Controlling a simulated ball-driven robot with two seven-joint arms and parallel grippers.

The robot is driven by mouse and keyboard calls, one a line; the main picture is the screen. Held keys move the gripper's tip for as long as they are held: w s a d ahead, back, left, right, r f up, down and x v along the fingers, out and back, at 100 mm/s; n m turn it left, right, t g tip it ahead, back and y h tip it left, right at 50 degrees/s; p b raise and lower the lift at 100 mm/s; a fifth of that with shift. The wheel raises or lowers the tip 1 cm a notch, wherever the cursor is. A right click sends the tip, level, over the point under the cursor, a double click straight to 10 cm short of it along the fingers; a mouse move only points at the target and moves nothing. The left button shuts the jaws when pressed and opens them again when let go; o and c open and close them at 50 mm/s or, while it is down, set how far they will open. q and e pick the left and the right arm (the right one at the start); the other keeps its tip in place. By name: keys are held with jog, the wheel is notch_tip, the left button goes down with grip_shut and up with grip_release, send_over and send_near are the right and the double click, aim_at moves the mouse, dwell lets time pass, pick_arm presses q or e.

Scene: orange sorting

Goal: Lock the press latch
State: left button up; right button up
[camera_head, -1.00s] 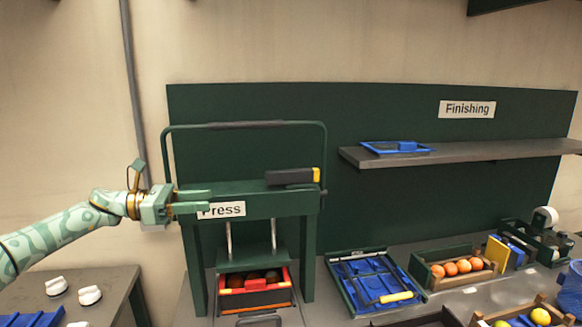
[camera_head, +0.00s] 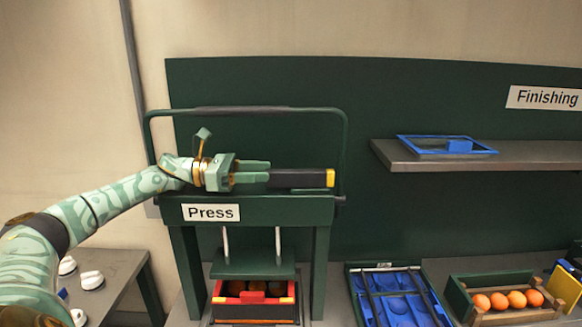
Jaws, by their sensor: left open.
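The green press (camera_head: 270,210) stands in the middle of the bench, with its "Press" label on the front beam. The latch (camera_head: 298,179), a dark bar with a yellow end, lies level on top of the beam at the right. My left gripper (camera_head: 262,172) is open and points right, its fingertips at the latch's left end. I cannot tell whether they touch it. The press's tall handle frame (camera_head: 250,110) stands upright behind. Under the press plate sits a red and black crate (camera_head: 255,310) with oranges in it. My right gripper is not in view.
A shelf (camera_head: 500,163) at the right holds a blue frame (camera_head: 446,145). Below are a blue tray (camera_head: 396,292) and a wooden crate (camera_head: 480,319) with several oranges. A side table (camera_head: 115,268) stands at the left. The wall area above the press is clear.

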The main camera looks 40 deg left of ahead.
aim_at(285, 170)
pick_arm(q)
jog(key=p+x, duration=0.1)
jog(key=x, duration=0.1)
jog(key=p+x, duration=0.1)
jog(key=x, duration=0.2)
jog(key=shift+w+d+r, duration=0.15)
jog(key=shift+d+r, duration=0.1)
jog(key=shift+d, duration=0.05)
jog(key=shift+w+d+f+p, duration=0.15)
jog(key=shift+w+d+p, duration=0.15)
jog(key=shift+s, duration=0.1)
